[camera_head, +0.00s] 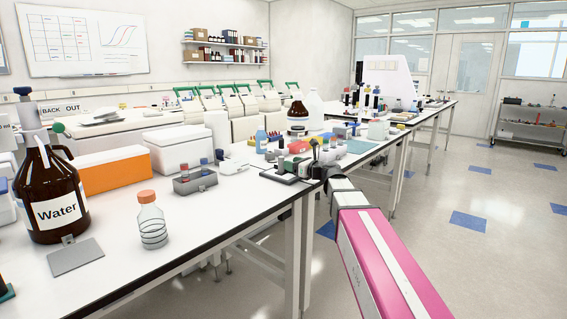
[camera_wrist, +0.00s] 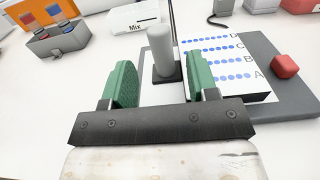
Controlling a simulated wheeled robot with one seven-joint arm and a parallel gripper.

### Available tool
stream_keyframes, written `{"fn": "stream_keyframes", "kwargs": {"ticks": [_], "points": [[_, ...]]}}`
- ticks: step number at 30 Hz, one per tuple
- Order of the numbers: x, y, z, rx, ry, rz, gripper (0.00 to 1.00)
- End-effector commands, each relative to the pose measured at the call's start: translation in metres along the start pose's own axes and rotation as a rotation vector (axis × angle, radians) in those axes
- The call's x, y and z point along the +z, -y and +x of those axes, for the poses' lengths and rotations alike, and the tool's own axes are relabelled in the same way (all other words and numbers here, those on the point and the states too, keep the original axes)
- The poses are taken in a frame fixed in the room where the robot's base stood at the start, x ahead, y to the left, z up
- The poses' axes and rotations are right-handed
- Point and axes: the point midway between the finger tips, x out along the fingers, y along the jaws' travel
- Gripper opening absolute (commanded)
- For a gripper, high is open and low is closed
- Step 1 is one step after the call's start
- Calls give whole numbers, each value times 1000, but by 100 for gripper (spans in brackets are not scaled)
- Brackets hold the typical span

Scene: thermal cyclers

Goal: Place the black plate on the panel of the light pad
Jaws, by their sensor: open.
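My gripper (camera_wrist: 163,80) is open, its two green fingers on either side of a grey upright cylinder (camera_wrist: 161,48) with a small black base (camera_wrist: 163,76). The cylinder stands beyond the fingertips, and I see no grip on it. A dark grey slab (camera_wrist: 293,98) with a red knob (camera_wrist: 285,65), seemingly the light pad, lies to the right. On it is a white face (camera_wrist: 232,49) with rows of blue dots lettered A to D and a dark near edge. I cannot tell whether this is the panel or a plate on it. The right finger covers part of it.
In the wrist view, a grey rack (camera_wrist: 57,38) with coloured caps stands left and a white box marked Mix (camera_wrist: 134,18) behind. In the head view, a Water bottle (camera_head: 50,190), a clear bottle (camera_head: 152,222) and a grey slab (camera_head: 75,257) stand on the bench's left part.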

Motion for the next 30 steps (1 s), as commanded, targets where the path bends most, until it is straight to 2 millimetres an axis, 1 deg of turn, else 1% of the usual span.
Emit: {"fn": "stream_keyframes", "kwargs": {"ticks": [1,3,6,9,30], "points": [[0,-2,-11,-2,0,0,54],[0,-1,-21,-2,0,0,54],[0,-1,-32,-1,0,0,54],[0,-1,-37,0,0,0,54],[0,0,-39,0,0,0,54]]}}
